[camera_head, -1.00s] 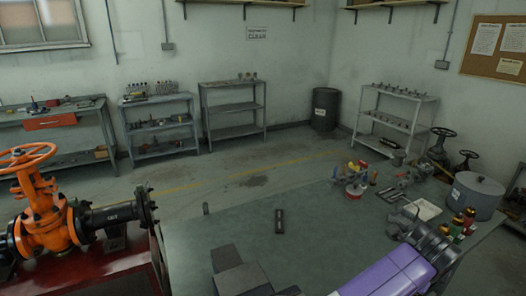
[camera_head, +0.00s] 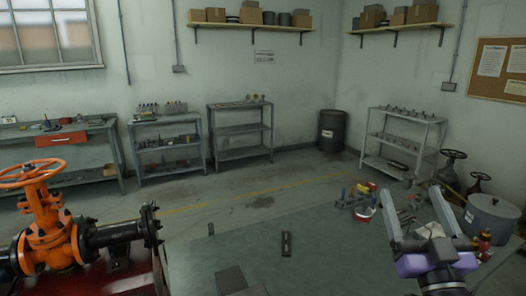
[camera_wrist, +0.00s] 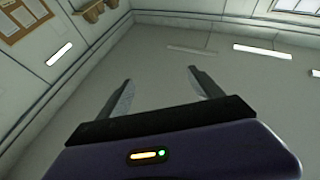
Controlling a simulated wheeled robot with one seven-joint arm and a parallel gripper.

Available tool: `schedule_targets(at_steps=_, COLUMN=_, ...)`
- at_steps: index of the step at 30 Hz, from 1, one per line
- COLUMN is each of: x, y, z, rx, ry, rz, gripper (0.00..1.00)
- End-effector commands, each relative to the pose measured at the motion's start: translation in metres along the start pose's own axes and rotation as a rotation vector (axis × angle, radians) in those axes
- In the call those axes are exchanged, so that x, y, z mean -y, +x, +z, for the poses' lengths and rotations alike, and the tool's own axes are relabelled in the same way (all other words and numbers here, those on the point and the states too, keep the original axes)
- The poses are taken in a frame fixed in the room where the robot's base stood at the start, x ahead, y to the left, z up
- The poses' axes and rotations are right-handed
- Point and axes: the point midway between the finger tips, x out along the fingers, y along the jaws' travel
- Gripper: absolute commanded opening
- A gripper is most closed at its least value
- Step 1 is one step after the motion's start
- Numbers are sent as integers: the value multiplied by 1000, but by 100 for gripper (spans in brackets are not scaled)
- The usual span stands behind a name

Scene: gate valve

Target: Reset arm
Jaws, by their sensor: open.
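My gripper (camera_head: 414,208) is raised at the right of the head view, above the right part of the green-topped table. Its two grey fingers point up and stand wide apart, with nothing between them. In the wrist view my gripper (camera_wrist: 160,88) is open and empty, facing the ceiling and upper walls. My purple wrist hides part of the table's right side. An orange gate valve (camera_head: 45,230) with an orange handwheel (camera_head: 28,173) stands at the left on a red stand, clear of my gripper.
The green table (camera_head: 320,235) holds a small dark block (camera_head: 287,244), a cluster of colourful tools (camera_head: 357,200) and a grey pot (camera_head: 490,217) near my gripper. Shelves (camera_head: 240,130) and a dark barrel (camera_head: 332,130) line the far wall. The table's middle is mostly clear.

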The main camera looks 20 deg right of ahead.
Motion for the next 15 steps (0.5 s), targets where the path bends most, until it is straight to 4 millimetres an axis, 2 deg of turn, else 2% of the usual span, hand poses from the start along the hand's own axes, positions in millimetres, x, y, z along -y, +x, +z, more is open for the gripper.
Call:
schedule_targets(at_steps=1, x=15, y=-18, z=8, rx=12, ry=-32, rz=-63, gripper=76)
schedule_targets(at_steps=3, x=36, y=-42, z=15, rx=19, ry=-60, rz=-142, gripper=76)
schedule_targets(at_steps=6, x=60, y=-80, z=27, rx=41, ry=-85, rz=-244, gripper=76)
schedule_targets(at_steps=9, x=79, y=-122, z=38, rx=75, ry=-92, rz=-331, gripper=76)
schedule_targets(at_steps=15, x=103, y=-210, z=54, rx=180, ry=-54, rz=-459, gripper=76)
